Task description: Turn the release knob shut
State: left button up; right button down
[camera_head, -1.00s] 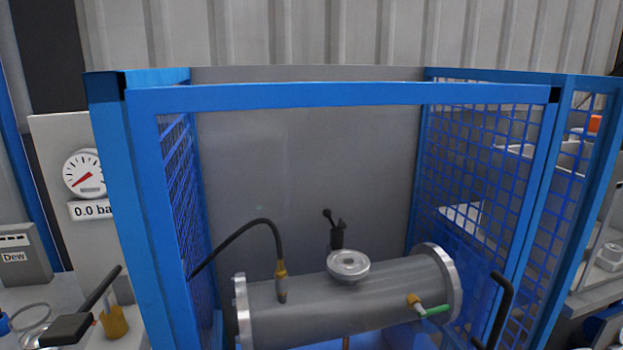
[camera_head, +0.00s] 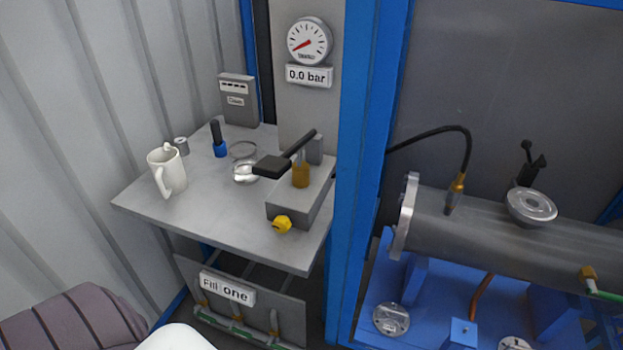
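A yellow knob (camera_head: 282,224) sticks out from the front of a grey block (camera_head: 298,207) on the steel side table; it looks like the release knob, but no label shows. A black lever handle (camera_head: 285,160) lies above the block by a brass-coloured fitting (camera_head: 300,176). How far the knob is turned cannot be told. The round gauge (camera_head: 309,40) above has a red needle, and its plate (camera_head: 309,76) reads 0.0 bar. Neither gripper is in view.
The side table (camera_head: 215,215) also carries a white mug (camera_head: 167,171), a blue-and-black tool (camera_head: 218,139) and a Dew box (camera_head: 238,100). A blue cage post (camera_head: 362,170) stands right of it, before the grey flanged shell (camera_head: 500,232). A "Fill one" panel (camera_head: 227,288) is below.

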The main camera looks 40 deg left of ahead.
aim_at(282, 225)
jog(key=k+j+u, duration=0.1)
jog(key=j+u, duration=0.15)
jog(key=u, duration=0.25)
jog(key=j+u, duration=0.25)
jog(key=u, duration=0.25)
